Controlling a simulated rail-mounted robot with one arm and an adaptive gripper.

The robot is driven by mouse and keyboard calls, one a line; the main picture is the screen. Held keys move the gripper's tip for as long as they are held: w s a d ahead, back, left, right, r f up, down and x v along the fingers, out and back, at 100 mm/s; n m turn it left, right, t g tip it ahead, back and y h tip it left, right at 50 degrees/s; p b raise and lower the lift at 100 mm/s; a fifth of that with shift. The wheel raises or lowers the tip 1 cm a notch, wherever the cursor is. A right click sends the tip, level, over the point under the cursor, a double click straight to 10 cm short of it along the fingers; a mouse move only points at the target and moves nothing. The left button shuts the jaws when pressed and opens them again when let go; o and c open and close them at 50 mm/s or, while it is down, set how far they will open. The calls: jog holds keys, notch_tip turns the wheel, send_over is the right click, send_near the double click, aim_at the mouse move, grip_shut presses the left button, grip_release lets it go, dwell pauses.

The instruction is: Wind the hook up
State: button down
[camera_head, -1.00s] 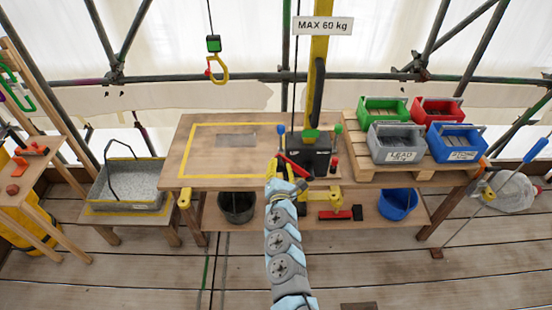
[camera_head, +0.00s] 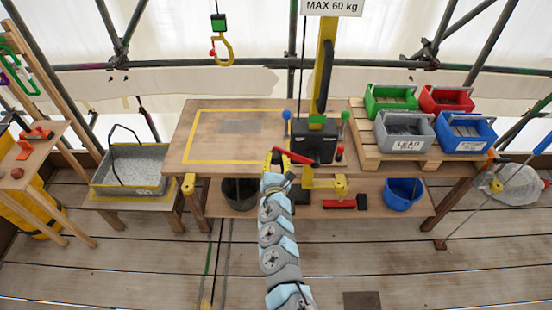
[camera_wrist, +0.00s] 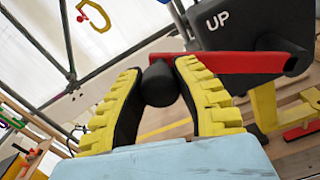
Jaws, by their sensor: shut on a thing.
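The yellow hook (camera_head: 222,50) hangs on a thin line under a small green and black block, above the back left of the workbench. It also shows in the wrist view (camera_wrist: 95,15) at the upper left. The black winch box (camera_head: 316,143) is on the yellow post (camera_head: 325,62), and its face reads UP in the wrist view. A red crank arm (camera_head: 296,158) crosses its front. My gripper (camera_head: 275,163) is at the crank's left end. In the wrist view its yellow-padded fingers (camera_wrist: 158,64) are shut around the black crank knob (camera_wrist: 160,84).
The workbench (camera_head: 188,145) has a yellow-outlined area. A grey bin (camera_head: 130,170) with a handle stands on a low stand at left. Several coloured crates, including a blue one (camera_head: 465,135), sit on a pallet at right. A MAX 60 kg sign (camera_head: 333,6) is on the post.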

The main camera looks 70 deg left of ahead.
jog(key=c, duration=0.7)
grip_release()
jog(key=shift+d, duration=0.1)
jog(key=v, duration=1.2)
jog(key=shift+w, duration=0.1)
